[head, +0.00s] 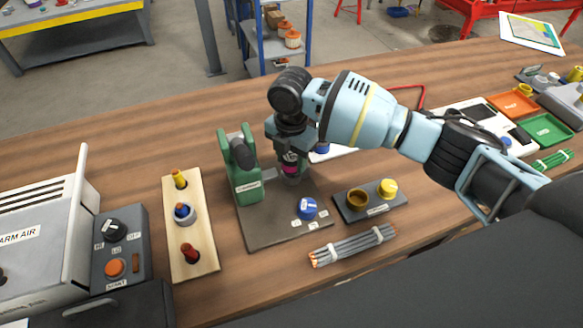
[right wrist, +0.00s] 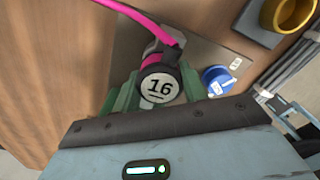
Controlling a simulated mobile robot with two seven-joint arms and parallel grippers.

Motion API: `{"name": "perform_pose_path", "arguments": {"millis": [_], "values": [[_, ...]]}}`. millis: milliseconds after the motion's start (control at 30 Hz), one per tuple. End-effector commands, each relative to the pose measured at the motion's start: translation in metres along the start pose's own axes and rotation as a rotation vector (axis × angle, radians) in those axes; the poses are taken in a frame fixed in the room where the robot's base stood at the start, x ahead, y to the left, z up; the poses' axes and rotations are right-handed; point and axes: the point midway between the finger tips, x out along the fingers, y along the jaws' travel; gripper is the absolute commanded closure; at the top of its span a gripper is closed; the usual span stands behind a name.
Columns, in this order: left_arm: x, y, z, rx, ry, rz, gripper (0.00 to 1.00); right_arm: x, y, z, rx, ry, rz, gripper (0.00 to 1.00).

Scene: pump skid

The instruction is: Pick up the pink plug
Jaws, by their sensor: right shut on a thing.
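The pink plug (head: 291,169) is at the grey fitting on the dark base plate (head: 272,228), right of the green pump body (head: 240,180). In the right wrist view the plug (right wrist: 160,85) shows a round white end marked 16, a pink band and a pink cable. My left gripper is not in view.
A blue cap (head: 307,207) sits on the plate's front right. A holder with yellow parts (head: 387,189) and bundled grey rods (head: 353,245) lie to the right. A wooden rack (head: 190,255) and a switch box (head: 115,250) stand to the left. Bare tabletop lies behind the pump.

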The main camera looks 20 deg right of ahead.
Motion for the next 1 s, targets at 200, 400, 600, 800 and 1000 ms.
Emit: {"name": "perform_pose_path", "arguments": {"millis": [200,400,600,800,1000], "values": [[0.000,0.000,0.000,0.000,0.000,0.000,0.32,-0.003,0.001,0.000,0.000,0.000,0.002,0.85],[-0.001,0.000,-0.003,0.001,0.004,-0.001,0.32,-0.028,0.001,0.000,0.000,-0.002,0.005,0.85],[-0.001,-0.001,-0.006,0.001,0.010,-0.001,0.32,-0.066,0.001,0.000,0.000,-0.002,0.005,0.85],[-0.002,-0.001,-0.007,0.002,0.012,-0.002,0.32,-0.092,0.001,0.000,-0.001,0.000,0.002,0.85],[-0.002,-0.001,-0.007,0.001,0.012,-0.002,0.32,-0.101,0.000,0.000,0.000,0.000,0.001,0.85]]}}
